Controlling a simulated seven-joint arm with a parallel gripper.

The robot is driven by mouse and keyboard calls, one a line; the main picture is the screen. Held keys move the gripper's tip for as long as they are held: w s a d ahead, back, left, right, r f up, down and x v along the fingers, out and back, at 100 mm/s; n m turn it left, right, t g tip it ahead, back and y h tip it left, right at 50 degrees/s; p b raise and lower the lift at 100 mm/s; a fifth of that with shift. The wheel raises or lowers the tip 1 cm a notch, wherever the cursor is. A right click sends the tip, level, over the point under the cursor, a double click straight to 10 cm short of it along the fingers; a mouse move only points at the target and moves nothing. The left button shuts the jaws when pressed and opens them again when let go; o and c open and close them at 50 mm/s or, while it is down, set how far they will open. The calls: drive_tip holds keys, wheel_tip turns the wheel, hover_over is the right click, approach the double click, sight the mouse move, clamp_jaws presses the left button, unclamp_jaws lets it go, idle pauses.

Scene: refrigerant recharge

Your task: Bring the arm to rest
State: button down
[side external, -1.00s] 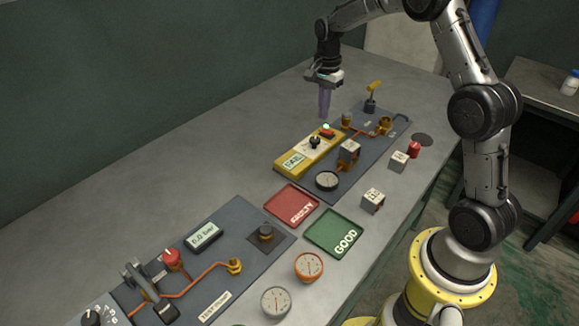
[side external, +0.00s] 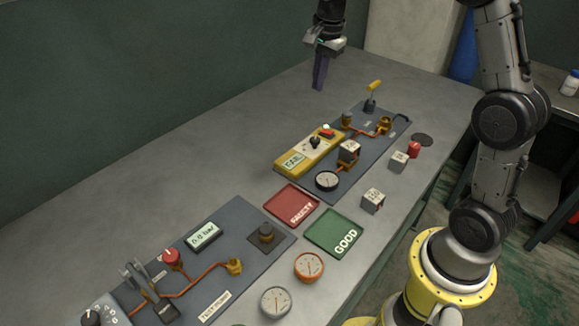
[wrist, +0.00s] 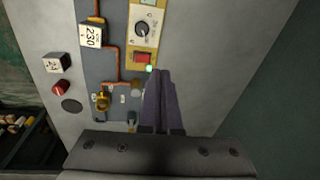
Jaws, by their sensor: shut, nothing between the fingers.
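My gripper (side external: 320,73) hangs above the back of the grey table (side external: 160,150), its purple fingers pointing down and pressed together with nothing between them. In the wrist view my gripper (wrist: 157,75) also shows shut, its fingers covering part of the panel edge and the table behind. It is clear of the table and touches nothing. The yellow tester (side external: 309,152), with a FAIL-like display, a black knob and a lit green lamp, lies on the far panel, below and in front of the fingers.
A yellow-handled lever (side external: 373,88) stands on the far panel. A red FAULTY tray (side external: 283,194) and a green GOOD tray (side external: 320,241) lie empty mid-table. Loose cubes, a red knob (side external: 414,149) and gauges sit along the right edge. The table's back left is bare.

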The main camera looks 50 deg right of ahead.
drive_tip(key=s+a+r+n+t, duration=0.2)
drive_tip(key=s+a+r+n, duration=0.1)
drive_tip(key=s+a+r, duration=0.3)
drive_tip(key=s+a+r+n+t, duration=0.1)
drive_tip(key=s+a+r+n, duration=0.25)
drive_tip(key=s, duration=0.45)
drive_tip(key=s+a+f+n, duration=0.1)
drive_tip(key=s+f+n, duration=0.2)
drive_tip(key=s+n, duration=0.2)
drive_tip(key=s+a+f+n, duration=0.1)
drive_tip(key=s+f+n, duration=0.3)
drive_tip(key=s, duration=0.5)
drive_tip(key=shift+a+n+t, duration=0.4)
drive_tip(key=shift+n, duration=0.35)
